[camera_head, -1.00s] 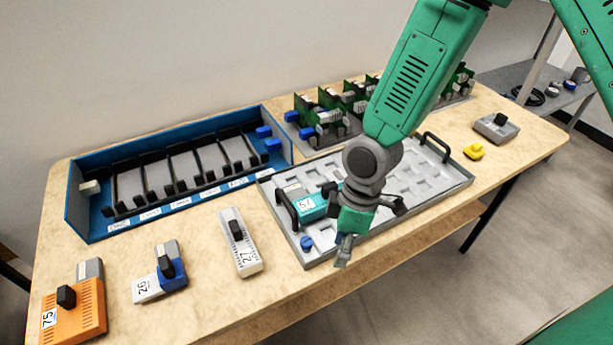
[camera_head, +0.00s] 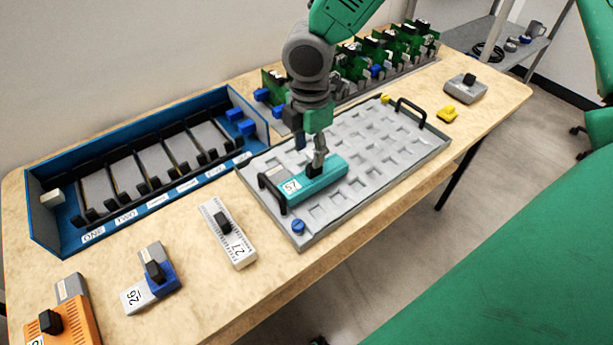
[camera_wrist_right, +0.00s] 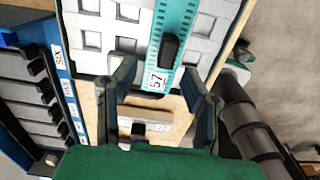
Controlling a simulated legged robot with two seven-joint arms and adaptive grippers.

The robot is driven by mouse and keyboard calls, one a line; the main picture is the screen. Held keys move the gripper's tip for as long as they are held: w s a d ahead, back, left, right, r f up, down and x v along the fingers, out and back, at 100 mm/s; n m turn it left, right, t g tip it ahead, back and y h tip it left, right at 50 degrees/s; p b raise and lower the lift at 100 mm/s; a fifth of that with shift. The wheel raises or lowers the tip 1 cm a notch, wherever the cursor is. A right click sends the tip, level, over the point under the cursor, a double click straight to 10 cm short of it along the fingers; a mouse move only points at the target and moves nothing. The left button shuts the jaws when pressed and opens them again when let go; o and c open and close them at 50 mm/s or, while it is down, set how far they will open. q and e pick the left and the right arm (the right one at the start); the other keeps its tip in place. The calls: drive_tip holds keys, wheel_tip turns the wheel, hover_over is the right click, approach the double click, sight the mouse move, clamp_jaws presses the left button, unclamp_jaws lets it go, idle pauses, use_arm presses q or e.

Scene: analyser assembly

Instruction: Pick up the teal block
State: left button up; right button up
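The teal block (camera_head: 328,177), labelled 57, lies on the left part of the grey tray (camera_head: 395,145), next to the tray's left handle. It has a black knob on top, clear in the right wrist view (camera_wrist_right: 170,50). My right gripper (camera_head: 312,163) is just above the block in the head view and hides part of it. In the right wrist view its two fingers (camera_wrist_right: 160,85) are spread, with nothing between them; the knob appears beyond the tips. I cannot tell whether a finger touches the block. My left gripper is not in view.
A blue rack (camera_head: 150,200) with labelled slots stands left of the tray. Blocks numbered 27 (camera_head: 228,235), 26 (camera_head: 150,285) and an orange one (camera_head: 70,325) lie along the front. Green circuit boards (camera_head: 400,45) stand behind. A yellow part (camera_head: 447,114) and a grey block (camera_head: 465,90) lie at the right.

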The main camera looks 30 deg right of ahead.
sight(311, 168)
drive_tip(key=shift+s+f, duration=0.15)
drive_tip(key=shift+f, duration=0.3)
drive_tip(key=f, duration=0.2)
drive_tip(key=d+f, duration=0.1)
drive_tip(key=f, duration=0.1)
drive_tip(key=shift+s+d+f+b, duration=0.1)
drive_tip(key=shift+d+f+b, duration=0.05)
drive_tip(key=shift+f+b, duration=0.2)
drive_tip(key=shift+d, duration=0.15)
drive_tip(key=shift+s+r, duration=0.1)
drive_tip(key=shift+a, duration=0.4)
drive_tip(key=c, duration=0.7)
drive_tip(key=shift+a+r, duration=0.1)
drive_tip(key=shift+a, duration=0.2)
clamp_jaws()
drive_tip(key=shift+d+r, duration=0.15)
drive_tip(key=shift+d, duration=0.15)
wheel_tip(311, 168, up, 9)
drive_tip(key=shift+a+f+p, duration=0.1)
drive_tip(key=shift+f+p, duration=0.05)
drive_tip(key=shift+p, duration=0.55)
drive_tip(key=shift+a+r, duration=0.1)
drive_tip(key=shift+r, duration=0.4)
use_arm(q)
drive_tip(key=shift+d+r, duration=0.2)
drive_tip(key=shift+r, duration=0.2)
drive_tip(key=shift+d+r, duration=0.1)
use_arm(e)
drive_tip(key=shift+d, duration=0.3)
